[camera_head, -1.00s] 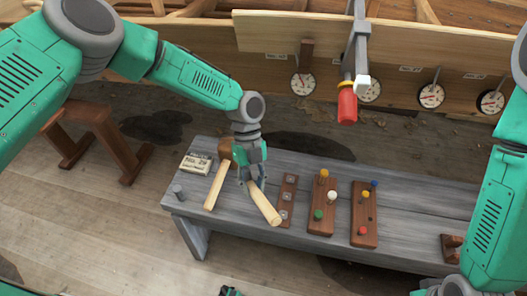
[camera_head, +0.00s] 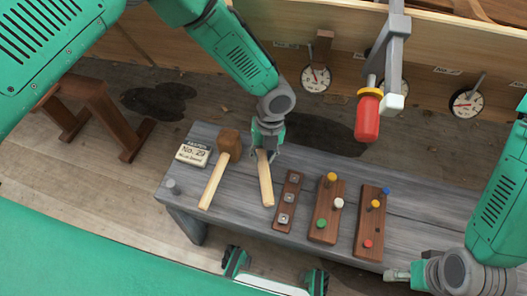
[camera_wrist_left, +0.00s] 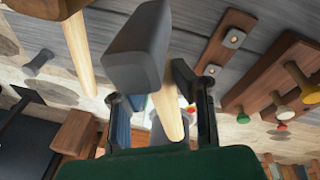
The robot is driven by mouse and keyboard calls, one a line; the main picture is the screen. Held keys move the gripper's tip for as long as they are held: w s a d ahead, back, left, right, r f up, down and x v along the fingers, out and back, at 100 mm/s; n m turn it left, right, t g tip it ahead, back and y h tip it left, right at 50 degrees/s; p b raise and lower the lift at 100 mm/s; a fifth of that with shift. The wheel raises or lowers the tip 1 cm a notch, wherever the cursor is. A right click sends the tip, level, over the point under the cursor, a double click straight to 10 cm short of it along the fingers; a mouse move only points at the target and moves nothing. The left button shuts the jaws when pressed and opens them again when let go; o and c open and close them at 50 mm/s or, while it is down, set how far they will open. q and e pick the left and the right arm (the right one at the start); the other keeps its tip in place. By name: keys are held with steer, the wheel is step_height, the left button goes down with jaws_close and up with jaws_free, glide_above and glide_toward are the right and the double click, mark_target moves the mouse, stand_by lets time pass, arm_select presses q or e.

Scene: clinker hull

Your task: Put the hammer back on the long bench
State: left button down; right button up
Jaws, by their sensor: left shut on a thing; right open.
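The hammer, with a grey head (camera_wrist_left: 138,55) and a pale wooden handle (camera_head: 265,182), is in my left gripper (camera_head: 266,152). In the left wrist view its handle lies between the two fingers (camera_wrist_left: 190,95). The head is hidden in the head view. My right gripper (camera_head: 400,278) is open and empty at the lower right, near the bench's front edge.
Right of the hammer lie a brown strip with metal squares (camera_head: 288,200) and two peg boards (camera_head: 327,212) (camera_head: 371,222). A No. 29 card (camera_head: 193,154) and grey peg (camera_head: 171,187) are at the left end. A red-handled clamp (camera_head: 368,117) hangs from the hull behind.

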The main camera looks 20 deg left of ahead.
arm_select(q)
steer(key=f+b, duration=0.1)
steer(key=f, duration=0.1)
steer(key=f+b, duration=0.3)
steer(key=f, duration=0.1)
steer(key=shift+d+f, duration=0.2)
steer(key=shift+d, duration=0.1)
steer(key=shift+a+f+b, duration=0.2)
steer(key=shift+f+b, duration=0.2)
steer(key=shift+b, duration=0.1)
steer(key=shift+d, duration=0.15)
steer(key=shift+f, duration=0.3)
steer(key=c, duration=1.3)
jaws_free()
steer(key=p+v, duration=0.2)
steer(key=s+p+v, duration=0.1)
steer(key=v, duration=0.2)
steer(key=p+v, duration=0.2)
steer(key=v, duration=0.1)
steer(key=shift+s+a+r+p, duration=0.2)
steer(key=shift+s+a+p, duration=0.1)
steer(key=shift+a, duration=0.05)
steer(key=shift+f, duration=0.1)
